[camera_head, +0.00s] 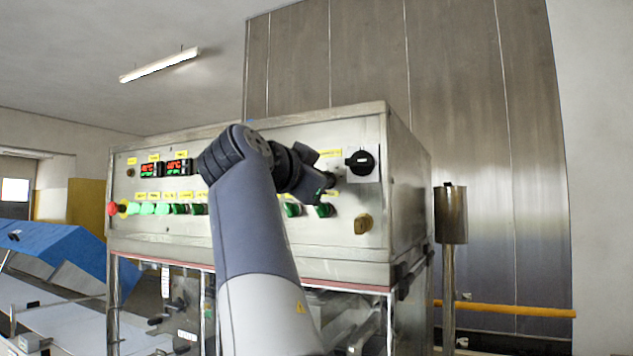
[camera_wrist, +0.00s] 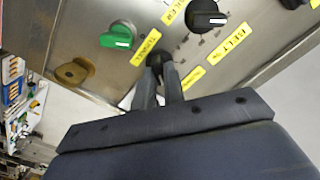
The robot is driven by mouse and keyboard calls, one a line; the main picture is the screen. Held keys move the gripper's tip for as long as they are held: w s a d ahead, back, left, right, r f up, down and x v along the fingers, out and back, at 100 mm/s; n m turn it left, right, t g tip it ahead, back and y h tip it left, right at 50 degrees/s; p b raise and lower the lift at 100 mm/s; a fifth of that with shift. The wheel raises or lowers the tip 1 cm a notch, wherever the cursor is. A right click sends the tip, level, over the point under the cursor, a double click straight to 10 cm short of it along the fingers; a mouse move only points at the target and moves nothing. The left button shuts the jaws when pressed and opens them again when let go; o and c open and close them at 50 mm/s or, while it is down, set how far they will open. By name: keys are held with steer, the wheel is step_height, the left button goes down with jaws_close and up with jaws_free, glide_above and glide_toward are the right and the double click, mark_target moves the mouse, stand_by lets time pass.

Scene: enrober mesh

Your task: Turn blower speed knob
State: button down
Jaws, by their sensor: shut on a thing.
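In the wrist view my gripper (camera_wrist: 160,72) has its two fingers closed around a small dark knob (camera_wrist: 159,60) on the steel panel. The fingers cover much of this knob. A yellow label (camera_wrist: 146,46) that seems to read TUNNEL sits beside it. Another black knob with a white pointer line (camera_wrist: 206,14) stands apart from the fingers, with scale marks next to it. Which one is labelled for the blower I cannot tell. In the head view my gripper (camera_head: 324,188) is at the panel front, and the arm hides the held knob.
A green knob (camera_wrist: 118,37) and a brown lock (camera_wrist: 73,73) lie close by on the panel. In the head view a large black rotary switch (camera_head: 361,161) sits right of my gripper. Red displays (camera_head: 148,169) are at left. A metal post (camera_head: 451,215) stands right of the cabinet.

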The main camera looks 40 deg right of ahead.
steer(key=shift+m, duration=0.6)
steer(key=c, duration=1.5)
jaws_free()
steer(key=b+v, duration=0.2)
steer(key=v, duration=0.8)
steer(key=shift+s+a, duration=0.15)
steer(key=shift+a, duration=0.2)
steer(key=shift+d, duration=0.1)
steer(key=shift+p+x, duration=0.95)
steer(key=shift+x, duration=4.4)
